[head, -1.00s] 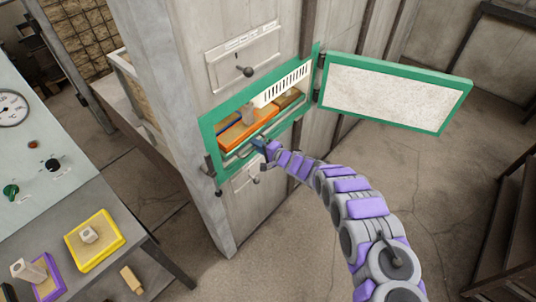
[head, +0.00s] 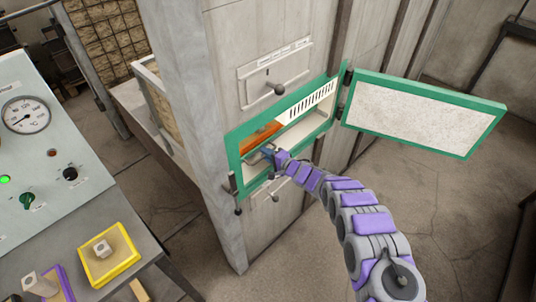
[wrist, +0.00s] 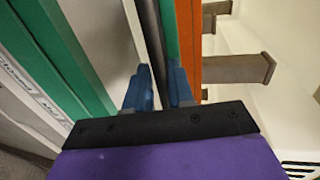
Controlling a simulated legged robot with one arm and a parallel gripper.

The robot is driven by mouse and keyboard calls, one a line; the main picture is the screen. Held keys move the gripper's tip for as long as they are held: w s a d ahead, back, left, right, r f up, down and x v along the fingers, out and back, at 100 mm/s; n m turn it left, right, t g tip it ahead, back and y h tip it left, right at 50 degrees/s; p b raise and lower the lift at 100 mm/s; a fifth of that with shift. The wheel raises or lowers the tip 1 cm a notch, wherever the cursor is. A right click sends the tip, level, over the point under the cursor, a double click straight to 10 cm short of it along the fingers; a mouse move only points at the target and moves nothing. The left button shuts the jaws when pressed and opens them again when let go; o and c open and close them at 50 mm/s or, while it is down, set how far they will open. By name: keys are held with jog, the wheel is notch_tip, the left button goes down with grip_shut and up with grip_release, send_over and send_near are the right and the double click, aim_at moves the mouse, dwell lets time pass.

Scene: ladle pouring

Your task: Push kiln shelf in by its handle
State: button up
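The kiln's green-framed opening (head: 236,160) is in the middle of the head view. The orange shelf (head: 260,137) sits inside it, with only its left part showing. My gripper (head: 266,154) is at the front lower edge of the opening, in front of the shelf. In the wrist view, its blue fingertips (wrist: 160,88) stand on both sides of a dark bar, the handle (wrist: 148,35), and appear closed on it. The shelf's orange edge (wrist: 188,40) runs just right of the fingers. The rest of the handle is hidden in the head view.
The kiln door (head: 420,112) stands open to the right. A closed upper hatch with a round knob (head: 278,89) is above the opening. A console with a gauge (head: 26,115) and a yellow tray (head: 122,265) are at the left. Brown blocks (wrist: 240,66) show inside the kiln.

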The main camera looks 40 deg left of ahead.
jog(key=shift+o, duration=0.7)
jog(key=shift+a+f, duration=0.15)
jog(key=shift+a, duration=0.25)
jog(key=shift+d+r, duration=0.2)
jog(key=shift+d+r, duration=0.15)
jog(key=shift+d, duration=0.4)
jog(key=p+v, duration=0.3)
jog(key=v, duration=1.3)
jog(key=shift+s, duration=0.1)
